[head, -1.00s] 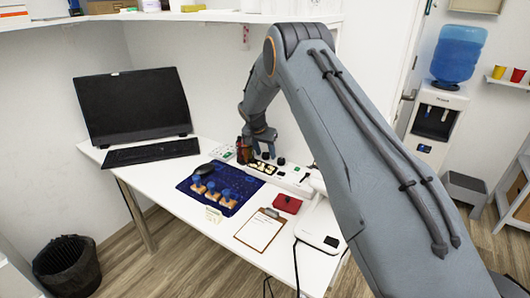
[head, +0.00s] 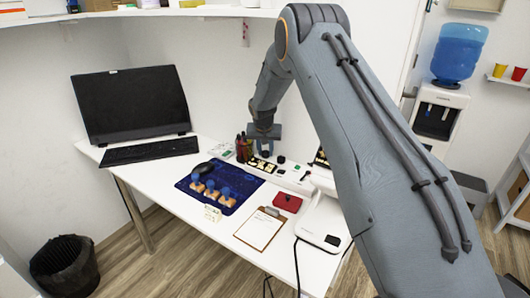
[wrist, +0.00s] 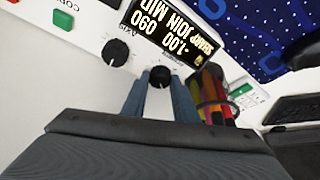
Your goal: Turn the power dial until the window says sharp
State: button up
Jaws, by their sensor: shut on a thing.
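The black power dial (wrist: 160,73) sits on the white console (wrist: 85,50), below the window in the wrist view. Its small label is too blurred to read. My gripper (wrist: 160,84) is shut on the dial, one blue-grey finger on each side. A second black dial (wrist: 115,52), labelled "AXIS", stands to the left, free of my gripper. In the head view my gripper (head: 265,148) is low over the console (head: 290,178), and the gripped dial is hard to make out there.
A holder with coloured sticks (wrist: 213,92) stands close to the right finger.

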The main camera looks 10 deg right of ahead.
jog(key=shift+n, duration=0.6)
jog(key=shift+y, duration=0.3)
jog(key=o, duration=1.1)
jog(key=shift+c, duration=0.2)
jog(key=shift+r, duration=0.15)
jog(key=b+v, duration=0.2)
jog(key=v, duration=0.5)
jog(key=shift+s+r, duration=0.25)
